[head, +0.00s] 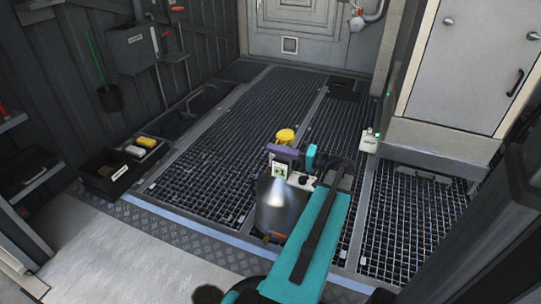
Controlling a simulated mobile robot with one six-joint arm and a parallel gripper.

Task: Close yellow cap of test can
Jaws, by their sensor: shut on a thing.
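The test can (282,212) is a grey metal cylinder in the lower middle of the head view, below my wrist. A round yellow cap (285,136) shows just beyond the purple part of my gripper. My gripper (284,147) is shut at the cap, seen from behind. Its fingertips and the exact contact are hidden by my wrist. The top of the can is largely covered by my gripper and arm, so I cannot tell whether the cap touches the can.
Metal grating (255,110) covers the floor beyond and is mostly clear. A black tray (112,172) and a yellow and white block lie at the left. A grey cabinet (465,65) stands at the right. A small pale box (369,140) is on its near corner.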

